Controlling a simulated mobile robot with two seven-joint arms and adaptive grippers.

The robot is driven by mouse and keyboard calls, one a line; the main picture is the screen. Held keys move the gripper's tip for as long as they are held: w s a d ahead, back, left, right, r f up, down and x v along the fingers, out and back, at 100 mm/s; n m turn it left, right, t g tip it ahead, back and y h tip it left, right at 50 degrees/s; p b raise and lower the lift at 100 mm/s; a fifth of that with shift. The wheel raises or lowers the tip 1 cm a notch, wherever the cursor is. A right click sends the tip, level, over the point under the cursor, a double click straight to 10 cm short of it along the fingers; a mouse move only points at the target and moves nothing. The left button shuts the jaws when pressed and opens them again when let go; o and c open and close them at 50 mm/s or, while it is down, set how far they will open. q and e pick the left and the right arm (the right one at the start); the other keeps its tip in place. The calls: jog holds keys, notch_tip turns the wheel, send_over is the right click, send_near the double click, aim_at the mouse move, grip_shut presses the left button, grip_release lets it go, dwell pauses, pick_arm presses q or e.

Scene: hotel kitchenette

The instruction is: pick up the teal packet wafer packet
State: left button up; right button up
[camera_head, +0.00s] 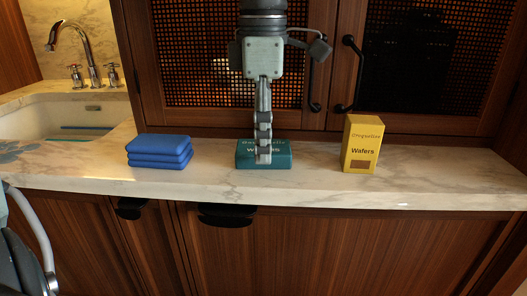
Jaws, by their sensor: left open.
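The teal wafer packet (279,160) lies flat on the marble counter, near the middle of the head view. Its printed label is partly hidden behind my gripper. My left gripper (264,155) points straight down over the packet and is open. It is seen edge-on, so its fingers overlap in the picture. The fingertips reach down in front of or around the packet; I cannot tell which, nor whether they touch it. My right gripper is not in view.
A yellow wafer box (361,145) stands upright to the right. A stack of blue folded cloths or pads (159,151) lies to the left. The sink (75,118) with its faucet (78,45) is at the far left. Cabinet doors (420,60) with mesh panels rise behind the counter (215,182).

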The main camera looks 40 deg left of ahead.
pick_arm(q)
jog(key=shift+f, duration=0.4)
jog(key=shift+c, duration=0.3)
jog(key=c, duration=1.2)
jog(key=shift+w, duration=0.1)
jog(key=shift+c, duration=0.2)
jog(key=shift+r, duration=0.2)
